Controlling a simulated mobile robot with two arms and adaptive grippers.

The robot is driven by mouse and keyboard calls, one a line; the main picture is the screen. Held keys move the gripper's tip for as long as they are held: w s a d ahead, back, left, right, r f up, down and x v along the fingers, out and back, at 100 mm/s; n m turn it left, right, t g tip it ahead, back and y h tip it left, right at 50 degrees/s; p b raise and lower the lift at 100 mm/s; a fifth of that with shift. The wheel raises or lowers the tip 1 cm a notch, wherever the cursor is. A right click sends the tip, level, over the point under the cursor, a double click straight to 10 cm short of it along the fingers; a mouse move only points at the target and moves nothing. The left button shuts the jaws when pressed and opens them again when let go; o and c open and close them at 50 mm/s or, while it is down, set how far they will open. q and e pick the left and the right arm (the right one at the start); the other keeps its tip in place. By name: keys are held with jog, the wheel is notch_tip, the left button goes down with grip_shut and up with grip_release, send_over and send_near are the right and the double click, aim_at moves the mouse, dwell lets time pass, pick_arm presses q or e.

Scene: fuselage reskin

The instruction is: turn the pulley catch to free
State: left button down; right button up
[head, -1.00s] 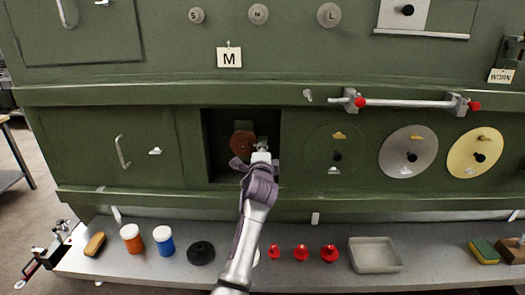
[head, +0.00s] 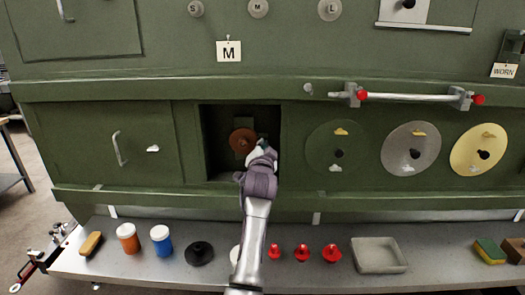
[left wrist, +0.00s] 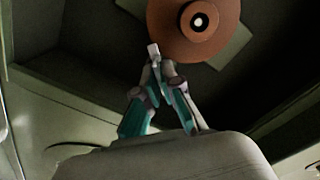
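The brown pulley (head: 242,141) sits on the back wall of a dark open recess in the green panel. My left gripper (head: 262,144) reaches into the recess at the pulley's lower right. In the left wrist view its fingers (left wrist: 156,66) come together at the tips. A small pale tab, seemingly the pulley catch (left wrist: 153,48), stands between and beyond the fingertips, beside the disc's edge. The gripper hides part of this area in the head view. My right gripper is not in view.
The recess wall (head: 212,150) closes in on the left. Green, grey and yellow discs (head: 411,149) hang to the right, under a bar (head: 415,97) with red ends. A shelf (head: 330,277) below holds jars, red knobs and a tray (head: 379,256).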

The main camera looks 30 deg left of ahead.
pick_arm(q)
jog(key=shift+f+n+b, duration=0.1)
jog(key=shift+n+b, duration=0.75)
jog(key=shift+n, duration=3.25)
jog(key=c, duration=1.3)
grip_release()
jog(key=shift+c, duration=0.2)
notch_tip(320, 180, up, 10)
jog(key=shift+r, duration=0.1)
